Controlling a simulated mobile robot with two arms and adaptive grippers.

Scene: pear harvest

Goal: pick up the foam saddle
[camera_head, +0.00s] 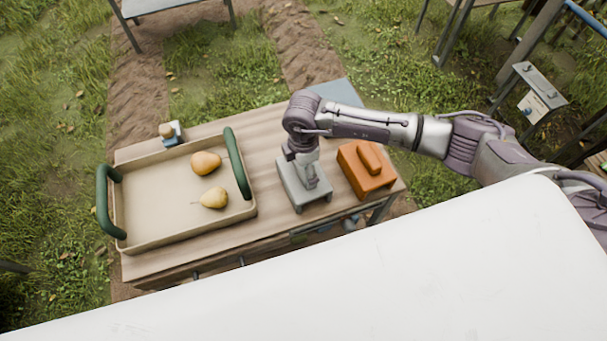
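A grey block with short feet (291,187), possibly the foam saddle, stands on the wooden table near its front edge. My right gripper (312,182) points down over this block and hides part of its top. The fingers blend with the grey block, so I cannot tell whether they are open or shut, or touching it. An orange block with a raised bar on top (367,170) stands just to the right of the grey block. My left gripper is not in view.
A strip of wooden table (265,150) is bare between the tray and grey block.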

